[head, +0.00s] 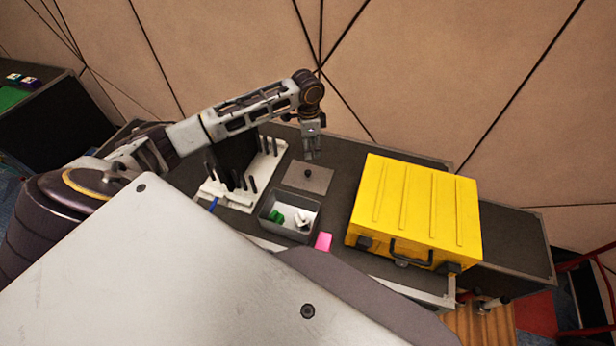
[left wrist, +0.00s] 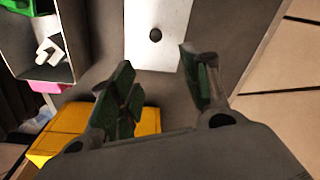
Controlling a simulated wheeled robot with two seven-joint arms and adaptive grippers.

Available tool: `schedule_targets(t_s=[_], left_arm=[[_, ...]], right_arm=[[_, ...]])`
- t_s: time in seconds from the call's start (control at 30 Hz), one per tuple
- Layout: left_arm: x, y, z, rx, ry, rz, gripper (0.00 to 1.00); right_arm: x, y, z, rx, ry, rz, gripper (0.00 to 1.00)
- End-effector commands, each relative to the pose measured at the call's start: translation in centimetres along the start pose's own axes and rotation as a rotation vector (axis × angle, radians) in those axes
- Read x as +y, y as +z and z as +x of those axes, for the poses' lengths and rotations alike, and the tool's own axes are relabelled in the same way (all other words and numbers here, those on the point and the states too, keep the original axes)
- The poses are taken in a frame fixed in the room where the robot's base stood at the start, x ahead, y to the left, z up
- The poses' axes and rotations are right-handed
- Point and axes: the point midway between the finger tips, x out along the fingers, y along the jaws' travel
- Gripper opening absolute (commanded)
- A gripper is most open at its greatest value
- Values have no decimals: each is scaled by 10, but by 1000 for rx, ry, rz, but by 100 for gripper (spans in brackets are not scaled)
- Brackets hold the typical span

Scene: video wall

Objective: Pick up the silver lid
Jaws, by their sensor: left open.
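The silver lid (head: 308,177) is a flat square plate with a dark round knob in its middle. It lies on the dark table top (head: 340,187), behind the grey bin. My left gripper (head: 312,155) hangs pointing down just above the far edge of the lid, apart from it. In the left wrist view the lid (left wrist: 157,52) lies beyond the two fingertips, and the gripper (left wrist: 160,72) is open and empty. My right gripper is not in view.
A grey bin (head: 269,221) holds a green piece (head: 276,217) and a white piece (head: 303,219). A pink block (head: 323,241) lies beside it. A yellow case (head: 415,210) stands right of the lid. A white rack (head: 265,171) with dark pegs stands left.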

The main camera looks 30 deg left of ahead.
Motion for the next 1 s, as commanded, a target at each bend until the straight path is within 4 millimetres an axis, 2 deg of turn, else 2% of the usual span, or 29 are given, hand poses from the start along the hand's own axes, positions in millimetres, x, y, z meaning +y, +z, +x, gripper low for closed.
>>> schedule_targets(t_s=[0.2,0.67,0.87,1.0], left_arm=[[6,15,-1,-67,27,26,47],[6,15,2,-65,28,37,47],[6,16,18,-66,29,36,47],[7,17,37,-67,29,36,47]], right_arm=[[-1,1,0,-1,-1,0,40],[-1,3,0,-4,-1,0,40],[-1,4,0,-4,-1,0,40],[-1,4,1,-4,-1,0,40]])
